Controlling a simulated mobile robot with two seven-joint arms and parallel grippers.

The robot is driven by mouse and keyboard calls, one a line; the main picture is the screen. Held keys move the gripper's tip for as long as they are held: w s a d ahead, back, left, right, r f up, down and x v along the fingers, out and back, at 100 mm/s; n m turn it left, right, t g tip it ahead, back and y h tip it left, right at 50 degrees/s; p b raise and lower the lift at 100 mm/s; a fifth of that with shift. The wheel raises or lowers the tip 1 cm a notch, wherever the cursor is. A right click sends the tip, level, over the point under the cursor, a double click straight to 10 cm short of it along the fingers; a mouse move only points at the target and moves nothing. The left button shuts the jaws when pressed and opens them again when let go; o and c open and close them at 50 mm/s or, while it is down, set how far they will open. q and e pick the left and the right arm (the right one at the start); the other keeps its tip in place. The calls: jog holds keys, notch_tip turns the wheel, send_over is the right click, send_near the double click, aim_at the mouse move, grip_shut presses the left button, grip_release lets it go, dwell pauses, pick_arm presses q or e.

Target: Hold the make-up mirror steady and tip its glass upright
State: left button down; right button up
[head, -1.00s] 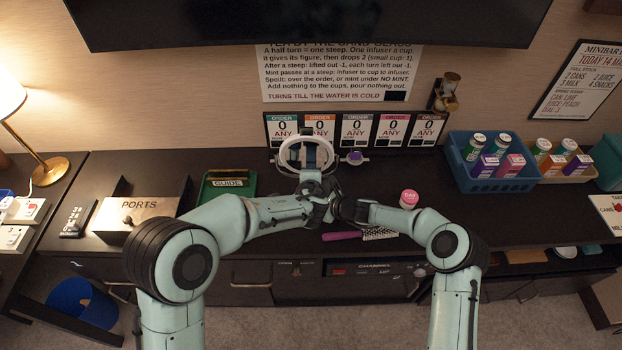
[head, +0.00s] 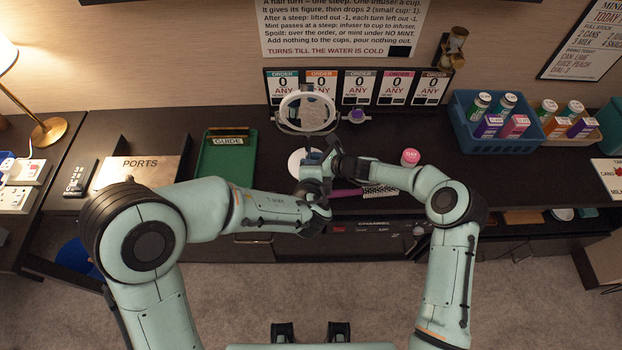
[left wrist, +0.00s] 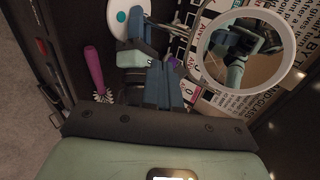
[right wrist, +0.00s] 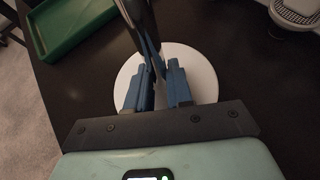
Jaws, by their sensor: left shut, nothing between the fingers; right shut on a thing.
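The make-up mirror has a round glass in a white ring (head: 308,131), facing me above its white disc base (head: 294,162). I cannot tell its exact tilt. The ring shows at the right of the left wrist view (left wrist: 203,72), its glass reflecting arm parts. In the right wrist view the base (right wrist: 207,78) lies under my right gripper (right wrist: 160,70), which is shut on the mirror's stem (right wrist: 143,25). My left gripper (left wrist: 155,72) is shut and empty, close to the right gripper and in front of the glass. In the head view the fingertips are mostly hidden.
A purple brush (head: 347,192) lies just right of the grippers, with a pink-topped jar (head: 411,157) beyond. A green tray (head: 225,165) is left of the mirror. Order cards (head: 360,88) stand behind it. A blue crate (head: 500,140) of cans and cartons stands right.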

pick_arm(q)
jog(key=shift+s+a, duration=0.1)
jog(key=shift+s, duration=1.35)
pick_arm(e)
jog(key=o, duration=0.9)
jog(key=shift+c, duration=0.2)
jog(key=shift+d, duration=0.1)
